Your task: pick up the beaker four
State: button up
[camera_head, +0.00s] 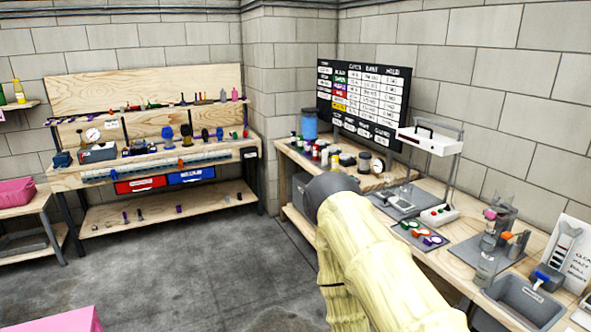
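I cannot make out which thing is beaker four. Several small containers (322,151) with dark, red and green parts stand on the right-hand wooden bench, too small to tell apart. My arm, in a cream cover, reaches up from the lower right and ends in a dark grey rounded part in front of this bench. No gripper fingers show, so I cannot see whether my gripper is open or holds anything. My arm hides part of the bench's front edge and the floor behind it.
A blue container (309,125) stands at the bench's back left. A white stand (432,140), a grey bin (522,297) and a grey fixture (491,245) are farther right. A long workbench (215,155) is at the back left. The grey floor (190,270) between is clear.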

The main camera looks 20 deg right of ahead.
aim_at(492, 230)
jog(key=z, duration=0.9)
jog(key=i, duration=0.8)
jog(key=z, duration=0.7)
